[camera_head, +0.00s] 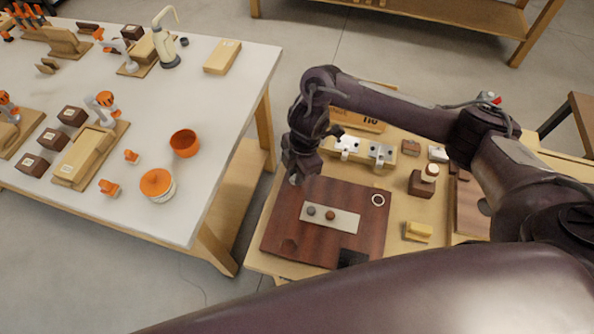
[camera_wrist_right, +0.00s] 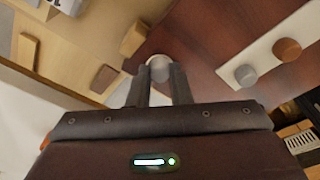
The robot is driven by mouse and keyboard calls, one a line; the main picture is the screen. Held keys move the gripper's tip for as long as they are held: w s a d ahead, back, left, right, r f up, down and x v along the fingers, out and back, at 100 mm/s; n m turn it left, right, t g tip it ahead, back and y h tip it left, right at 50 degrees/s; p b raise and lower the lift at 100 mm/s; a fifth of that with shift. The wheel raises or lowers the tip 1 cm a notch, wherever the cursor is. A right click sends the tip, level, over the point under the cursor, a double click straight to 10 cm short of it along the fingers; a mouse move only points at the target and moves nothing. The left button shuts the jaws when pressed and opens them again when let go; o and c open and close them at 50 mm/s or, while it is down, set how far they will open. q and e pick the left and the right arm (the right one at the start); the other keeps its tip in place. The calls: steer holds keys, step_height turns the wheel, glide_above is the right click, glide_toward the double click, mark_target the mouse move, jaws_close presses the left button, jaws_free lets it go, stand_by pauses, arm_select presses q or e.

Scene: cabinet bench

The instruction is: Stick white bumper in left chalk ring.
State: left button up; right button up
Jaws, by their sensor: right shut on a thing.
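The white bumper (camera_wrist_right: 159,67) is a small pale disc between the fingertips of my right gripper (camera_wrist_right: 158,84), which is shut on it. In the head view my right gripper (camera_head: 297,172) points down over the upper left corner of the red-brown panel (camera_head: 285,232). Another white chalk ring (camera_head: 377,199) shows at the panel's upper right. My left gripper is not in view.
A pale strip (camera_head: 345,221) on the panel carries a grey bumper (camera_head: 311,211) and a brown bumper (camera_head: 330,215). A black block (camera_head: 352,258) is at the panel's front edge. Metal hinges (camera_head: 381,153) and a yellow block (camera_head: 418,231) lie on the bench. A white table (camera_head: 215,125) stands left.

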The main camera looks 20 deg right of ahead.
steer(key=shift+s+f, duration=0.1)
stand_by(1.0)
steer(key=o, duration=1.3)
steer(key=shift+r+p, duration=0.2)
steer(key=shift+p, duration=0.2)
steer(key=shift+r+p, duration=3.65)
steer(key=shift+r, duration=0.05)
steer(key=shift+f, duration=0.15)
